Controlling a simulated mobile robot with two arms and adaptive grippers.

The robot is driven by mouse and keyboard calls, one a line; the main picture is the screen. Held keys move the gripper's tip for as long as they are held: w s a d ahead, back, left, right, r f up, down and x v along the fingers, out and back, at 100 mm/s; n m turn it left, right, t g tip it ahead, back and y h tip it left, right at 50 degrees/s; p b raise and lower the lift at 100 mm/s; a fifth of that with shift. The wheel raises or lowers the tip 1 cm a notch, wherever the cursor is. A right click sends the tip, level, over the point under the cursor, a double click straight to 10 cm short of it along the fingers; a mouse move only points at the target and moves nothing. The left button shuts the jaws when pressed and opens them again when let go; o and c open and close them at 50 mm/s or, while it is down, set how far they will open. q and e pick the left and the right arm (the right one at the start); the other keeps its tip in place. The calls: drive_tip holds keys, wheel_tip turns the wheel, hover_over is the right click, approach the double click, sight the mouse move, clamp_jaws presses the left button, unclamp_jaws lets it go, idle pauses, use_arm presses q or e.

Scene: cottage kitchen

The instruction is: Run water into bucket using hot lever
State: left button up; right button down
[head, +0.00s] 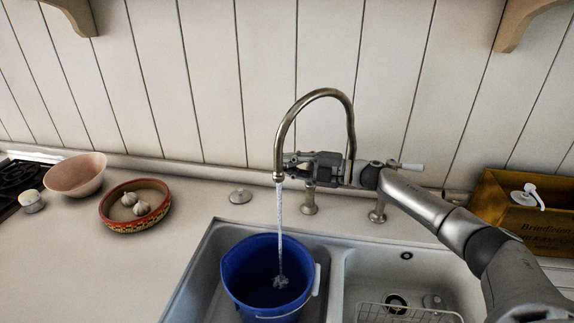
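A blue bucket (248,270) stands upright in the left sink basin. A curved metal faucet (318,92) arches above it, and a stream of water (280,225) runs from its spout into the bucket. A lever with a white tip (408,166) shows at the tap's right side. My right gripper (287,165) is beside the spout, in front of the tap's left post (310,200). It covers the area where a left lever would be, so I see no lever there. I cannot tell whether its fingers are open or closed. My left gripper is out of view.
The right basin (375,270) holds a wire rack (410,314). A wooden crate (510,205) stands at the right. A patterned bowl with garlic (116,217), a pink bowl (75,175) and a small jar (32,202) stand on the left counter.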

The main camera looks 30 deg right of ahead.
drive_tip(key=shift+f, duration=0.15)
drive_tip(key=c, duration=1.3)
unclamp_jaws()
